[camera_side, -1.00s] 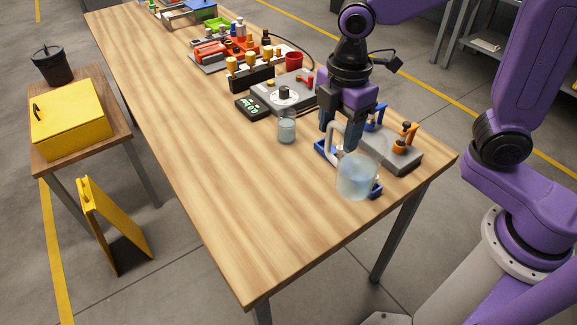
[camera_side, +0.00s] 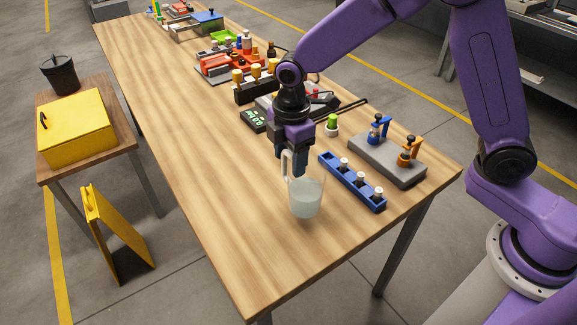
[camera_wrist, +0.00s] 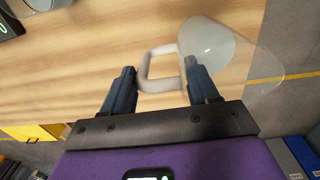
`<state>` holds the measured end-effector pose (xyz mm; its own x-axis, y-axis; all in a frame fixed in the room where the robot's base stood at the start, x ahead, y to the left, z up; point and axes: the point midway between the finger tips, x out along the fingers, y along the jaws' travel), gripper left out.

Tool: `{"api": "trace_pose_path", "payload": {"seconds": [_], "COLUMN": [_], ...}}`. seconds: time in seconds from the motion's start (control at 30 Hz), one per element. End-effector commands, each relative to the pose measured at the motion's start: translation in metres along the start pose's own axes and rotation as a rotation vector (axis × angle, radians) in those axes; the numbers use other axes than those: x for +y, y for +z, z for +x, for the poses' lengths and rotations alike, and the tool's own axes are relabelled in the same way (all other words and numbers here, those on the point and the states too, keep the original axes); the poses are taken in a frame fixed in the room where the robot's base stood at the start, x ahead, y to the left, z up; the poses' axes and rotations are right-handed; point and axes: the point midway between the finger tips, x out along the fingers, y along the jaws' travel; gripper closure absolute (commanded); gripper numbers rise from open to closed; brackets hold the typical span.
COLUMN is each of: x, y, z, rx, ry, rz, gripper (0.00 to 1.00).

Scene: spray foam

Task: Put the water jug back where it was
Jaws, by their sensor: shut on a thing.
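The water jug (camera_side: 306,198) is clear with a pale handle and some liquid inside. It looks about upright in the side view, at the near part of the wooden table. I cannot tell whether its base touches the wood. My gripper (camera_side: 290,168) is shut on the jug's handle, with the fingers pointing down. In the wrist view the handle (camera_wrist: 160,70) lies between the fingertips of my gripper (camera_wrist: 163,82), and the jug's body (camera_wrist: 215,52) extends to the right, partly see-through.
A blue rack (camera_side: 350,182) with white-capped vials stands right of the jug. A grey stand (camera_side: 388,162) with blue and orange clamps is beyond it. A green-capped vial (camera_side: 332,123) and a scale display (camera_side: 253,119) are farther back. Bare wood (camera_side: 225,190) lies to the left.

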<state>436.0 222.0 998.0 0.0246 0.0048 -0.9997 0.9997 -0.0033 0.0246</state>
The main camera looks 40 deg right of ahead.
Motion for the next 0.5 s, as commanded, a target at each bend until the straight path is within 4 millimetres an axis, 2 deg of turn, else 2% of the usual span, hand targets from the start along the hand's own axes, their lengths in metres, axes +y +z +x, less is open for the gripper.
{"api": "trace_pose_path", "payload": {"seconds": [0.3, 0.5], "x": [0.002, 0.003], "y": [-0.001, -0.002], "z": [0.034, 0.035], "rx": [-0.001, 0.0], "ry": [-0.002, 0.0], "rz": [0.001, 0.001], "gripper": [0.96, 0.96]}}
